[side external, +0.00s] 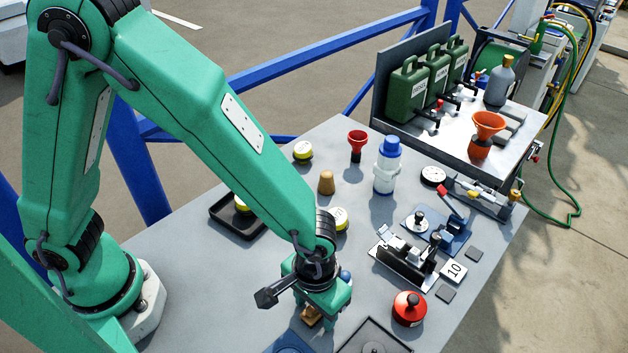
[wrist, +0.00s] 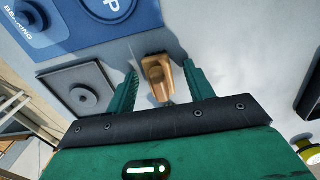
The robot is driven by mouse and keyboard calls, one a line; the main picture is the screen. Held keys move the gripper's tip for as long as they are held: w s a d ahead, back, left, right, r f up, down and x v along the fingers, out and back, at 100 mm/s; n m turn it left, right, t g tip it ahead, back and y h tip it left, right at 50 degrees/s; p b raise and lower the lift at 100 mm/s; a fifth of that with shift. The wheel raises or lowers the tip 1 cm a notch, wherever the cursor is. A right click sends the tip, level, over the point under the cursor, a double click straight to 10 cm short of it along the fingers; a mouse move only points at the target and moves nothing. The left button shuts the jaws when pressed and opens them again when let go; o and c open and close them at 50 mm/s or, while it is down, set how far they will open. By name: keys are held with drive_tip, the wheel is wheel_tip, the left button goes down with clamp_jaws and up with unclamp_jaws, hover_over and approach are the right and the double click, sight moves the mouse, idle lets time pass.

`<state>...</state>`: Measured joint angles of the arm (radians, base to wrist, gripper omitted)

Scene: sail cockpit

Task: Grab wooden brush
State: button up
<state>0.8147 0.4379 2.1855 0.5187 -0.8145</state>
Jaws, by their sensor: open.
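The wooden brush (wrist: 158,82) is a small light-brown block with a darker top edge in the wrist view. It lies between the two green fingers of my gripper (wrist: 160,72), with a gap visible on each side. My gripper is open and empty. In the side external view, my gripper (side external: 322,308) points down over the front of the grey table, and part of the brush (side external: 311,318) shows beneath it. The rest of the brush is hidden behind the gripper there.
A dark square plate with a round knob (wrist: 84,95) lies left of the brush, and a blue mat (wrist: 85,22) lies beyond. A red round-knobbed item (side external: 409,309) and a metal fixture (side external: 405,262) stand right of my gripper. A black tray (side external: 238,226) lies behind.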

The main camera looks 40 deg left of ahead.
drive_tip(key=shift+c, duration=0.2)
drive_tip(key=c, duration=1)
drive_tip(key=shift+r, duration=0.1)
drive_tip(key=shift+c, duration=0.2)
drive_tip(key=shift+r, duration=4.95)
